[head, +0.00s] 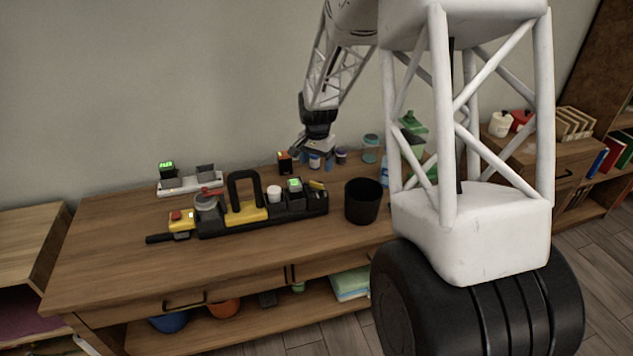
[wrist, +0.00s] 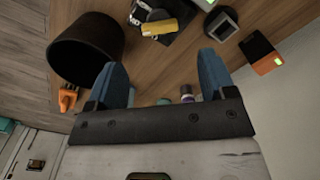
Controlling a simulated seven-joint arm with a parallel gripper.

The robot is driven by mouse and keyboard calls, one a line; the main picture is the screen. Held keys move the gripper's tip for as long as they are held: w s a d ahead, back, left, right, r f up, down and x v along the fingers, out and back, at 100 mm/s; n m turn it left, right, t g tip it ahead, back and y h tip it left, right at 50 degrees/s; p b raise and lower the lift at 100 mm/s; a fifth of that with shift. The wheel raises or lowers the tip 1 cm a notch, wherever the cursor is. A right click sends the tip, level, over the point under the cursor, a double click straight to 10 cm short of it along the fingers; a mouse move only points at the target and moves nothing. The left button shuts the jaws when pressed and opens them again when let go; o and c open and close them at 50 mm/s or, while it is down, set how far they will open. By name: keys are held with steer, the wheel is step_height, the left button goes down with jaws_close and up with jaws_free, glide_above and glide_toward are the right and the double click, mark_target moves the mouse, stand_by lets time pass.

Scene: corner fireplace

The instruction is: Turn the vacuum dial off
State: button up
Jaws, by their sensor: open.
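A long black unit with a yellow middle (head: 252,213) and an arched black handle lies on the wooden table. I cannot tell for sure which part is the vacuum dial. Its end with a yellow piece (wrist: 160,27) shows at the top of the wrist view. My gripper (head: 315,160) is open, with blue fingers, behind and right of the unit, apart from it. The wrist view shows nothing gripped between the fingers (wrist: 162,75).
A black bin (head: 363,203) stands right of the unit. An orange-and-black box (head: 285,162), small jars (head: 341,155) and a green bottle (head: 413,124) are near my gripper. A white rail with a display (head: 190,184) lies at the back left. The table's front left is clear.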

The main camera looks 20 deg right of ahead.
mark_target(317, 183)
steer(key=shift+f, duration=0.15)
steer(key=shift+f, duration=3.75)
steer(key=c, duration=0.9)
steer(key=shift+c, duration=0.2)
steer(key=shift+n, duration=0.3)
steer(key=n, duration=0.4)
steer(key=shift+n, duration=2.2)
